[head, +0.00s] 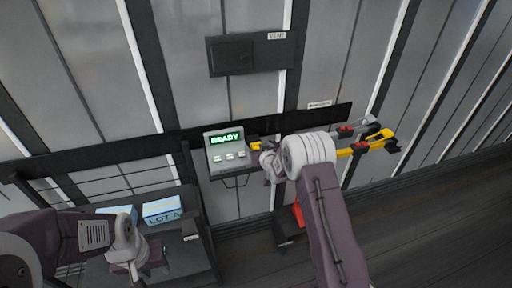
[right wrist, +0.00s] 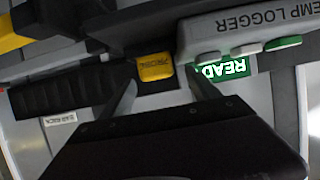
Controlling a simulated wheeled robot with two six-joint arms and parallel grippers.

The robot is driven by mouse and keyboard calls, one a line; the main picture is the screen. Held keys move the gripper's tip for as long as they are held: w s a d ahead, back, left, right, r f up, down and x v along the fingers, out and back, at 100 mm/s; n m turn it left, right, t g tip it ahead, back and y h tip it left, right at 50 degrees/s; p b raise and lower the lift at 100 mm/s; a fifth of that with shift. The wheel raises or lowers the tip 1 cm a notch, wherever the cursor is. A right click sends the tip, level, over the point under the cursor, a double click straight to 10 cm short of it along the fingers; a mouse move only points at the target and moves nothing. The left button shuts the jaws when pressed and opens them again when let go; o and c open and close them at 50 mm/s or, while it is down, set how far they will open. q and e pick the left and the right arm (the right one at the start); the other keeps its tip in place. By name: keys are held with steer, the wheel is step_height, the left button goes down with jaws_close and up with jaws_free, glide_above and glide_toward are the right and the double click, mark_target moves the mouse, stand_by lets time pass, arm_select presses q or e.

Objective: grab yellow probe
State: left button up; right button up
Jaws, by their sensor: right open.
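The yellow probe (right wrist: 156,67), a small block with lettering, sits beside the grey temp logger (right wrist: 215,35) in the right wrist view. In the head view a bit of the probe (head: 255,146) shows at the right side of the logger (head: 226,152), whose green screen reads READY. My right gripper (right wrist: 162,78) is open, its two fingers on either side of the probe's near end; whether they touch it I cannot tell. In the head view the right arm partly hides this spot. My left gripper (head: 128,262) is low at the left, its jaws unclear.
A bar rack with yellow and grey bars (head: 380,141) with red parts stands right of my right arm. A dark shelf holds a LOT A box (head: 162,210) at lower left. A dark VENT box (head: 250,54) is on the wall above. The floor at right is clear.

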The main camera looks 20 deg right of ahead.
mark_target(258, 148)
steer(key=shift+w+d+f, duration=0.2)
steer(key=shift+w+f, duration=0.05)
steer(key=shift+w, duration=0.1)
steer(key=shift+a, duration=0.1)
steer(key=c, duration=0.7)
steer(key=shift+r, duration=0.1)
jaws_close()
step_height(258, 148, up, 10)
steer(key=b, duration=0.1)
